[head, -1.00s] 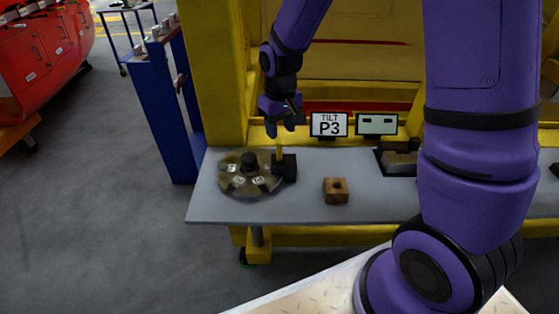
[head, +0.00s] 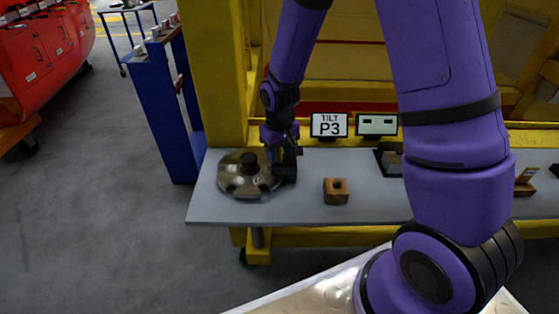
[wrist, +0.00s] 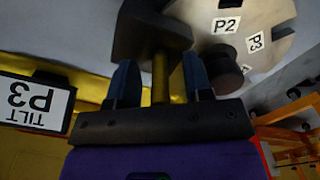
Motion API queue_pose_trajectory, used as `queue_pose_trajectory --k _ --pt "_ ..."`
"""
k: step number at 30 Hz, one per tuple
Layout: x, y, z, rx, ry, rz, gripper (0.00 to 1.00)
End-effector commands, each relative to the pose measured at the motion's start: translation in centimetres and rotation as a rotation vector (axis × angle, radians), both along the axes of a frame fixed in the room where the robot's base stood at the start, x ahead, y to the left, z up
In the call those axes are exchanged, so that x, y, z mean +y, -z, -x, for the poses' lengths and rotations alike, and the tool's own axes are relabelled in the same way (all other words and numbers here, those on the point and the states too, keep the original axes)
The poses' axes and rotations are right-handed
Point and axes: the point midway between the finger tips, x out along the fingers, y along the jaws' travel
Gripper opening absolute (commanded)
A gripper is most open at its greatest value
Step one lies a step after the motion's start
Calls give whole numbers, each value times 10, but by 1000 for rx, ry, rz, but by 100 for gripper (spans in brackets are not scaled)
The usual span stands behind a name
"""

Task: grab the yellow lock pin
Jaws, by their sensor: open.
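The yellow lock pin (wrist: 160,76) stands out of a black block (wrist: 150,35) in the wrist view. My gripper (wrist: 160,80) is open, with one blue finger on each side of the pin and a gap showing on both sides. In the head view my gripper (head: 281,156) is down at the black block (head: 289,172), beside the round metal disc (head: 230,182). The pin is hidden behind my gripper there.
The disc carries a dark knob (head: 249,162) and labels such as P2 (wrist: 226,25). A wooden block with a hole (head: 336,191) sits to the right on the grey table (head: 300,209). A "TILT P3" sign (head: 329,125) and a second small screen (head: 377,125) stand behind.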

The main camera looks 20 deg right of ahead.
Motion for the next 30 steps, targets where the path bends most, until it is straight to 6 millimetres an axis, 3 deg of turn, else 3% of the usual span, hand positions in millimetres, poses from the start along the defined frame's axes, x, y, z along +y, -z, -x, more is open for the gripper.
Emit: queue_pose_trajectory --k 2,8,20,30 --pt "0 0 0 0 0 0 44" --pt "0 0 0 0 0 0 0" --pt "0 -7 0 -1 0 0 0" --pt "0 -63 -1 -5 0 -1 0"
